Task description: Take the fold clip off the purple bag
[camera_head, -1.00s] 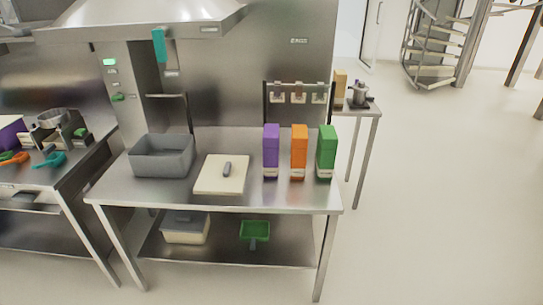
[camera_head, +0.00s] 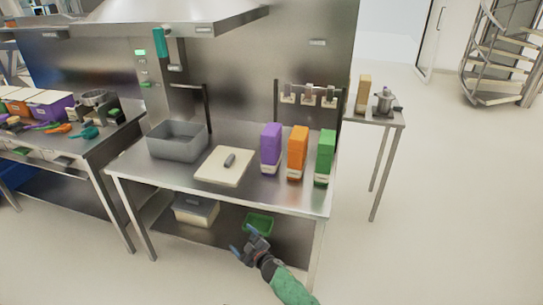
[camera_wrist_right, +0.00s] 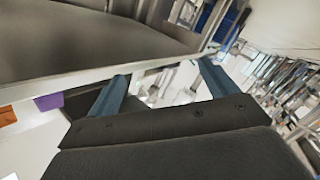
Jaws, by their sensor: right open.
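The purple bag (camera_head: 271,147) stands upright near the right part of the steel table (camera_head: 150,179), with a pale band near its bottom. A fold clip cannot be made out on it at this size. My right gripper (camera_head: 242,240) is low in front of the table, below the tabletop and well apart from the bag. Its two blue fingers are spread, with nothing between them, in the right wrist view (camera_wrist_right: 163,72). My left gripper is out of view.
An orange bag (camera_head: 297,150) and a green bag (camera_head: 325,155) stand right of the purple one. Left are a white board (camera_head: 210,172) with a small grey object (camera_head: 230,160) and a grey bin (camera_head: 178,143). A lower shelf holds a green scoop (camera_head: 258,222).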

